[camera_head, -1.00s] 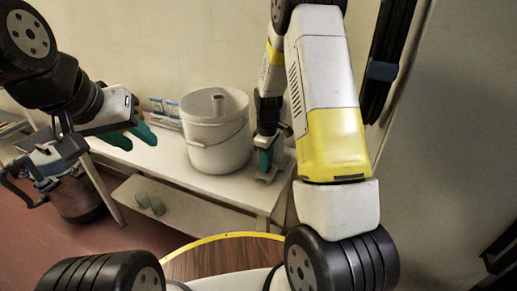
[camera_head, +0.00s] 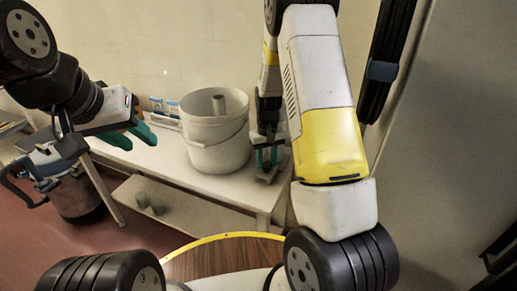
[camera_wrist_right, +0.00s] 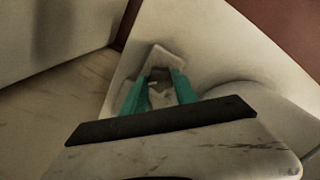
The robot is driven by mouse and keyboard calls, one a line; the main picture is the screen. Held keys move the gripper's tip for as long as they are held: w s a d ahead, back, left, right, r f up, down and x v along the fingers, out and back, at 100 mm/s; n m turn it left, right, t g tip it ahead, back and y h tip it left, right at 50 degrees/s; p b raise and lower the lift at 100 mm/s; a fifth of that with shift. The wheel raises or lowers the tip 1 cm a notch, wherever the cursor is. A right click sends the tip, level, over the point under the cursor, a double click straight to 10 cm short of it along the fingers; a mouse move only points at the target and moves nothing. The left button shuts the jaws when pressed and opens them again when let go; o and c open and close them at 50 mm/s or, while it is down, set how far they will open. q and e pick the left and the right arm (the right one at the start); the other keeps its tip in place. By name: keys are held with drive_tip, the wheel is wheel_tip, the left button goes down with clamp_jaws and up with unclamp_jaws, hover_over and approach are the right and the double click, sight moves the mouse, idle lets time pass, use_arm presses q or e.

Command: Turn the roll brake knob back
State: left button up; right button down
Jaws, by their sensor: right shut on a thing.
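My right gripper (camera_head: 267,158) points down at the right end of the white bench. Its green fingers, also in the right wrist view (camera_wrist_right: 159,78), are shut on a small grey piece, which I take for the roll brake knob (camera_wrist_right: 162,58). The knob shows partly beyond and between the fingertips, and its full shape and any pointer mark are hidden or unclear. My left gripper (camera_head: 142,141) is open and empty, held in the air to the left of the white bucket, with its green fingers apart.
The white bucket (camera_head: 217,145) with a wire handle stands on the bench (camera_head: 190,182), close left of my right gripper. Small blue-and-white packs (camera_head: 165,108) stand behind it. Two grey cups (camera_head: 150,201) sit on the lower shelf.

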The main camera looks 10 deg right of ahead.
sight(266, 164)
drive_tip(key=m, duration=0.4)
drive_tip(key=shift+m, duration=2.1)
drive_tip(key=c, duration=1)
unclamp_jaws()
drive_tip(key=shift+o, duration=0.2)
wheel_tip(266, 164, up, 8)
drive_tip(key=shift+f, duration=0.2)
drive_tip(key=shift+r, duration=0.15)
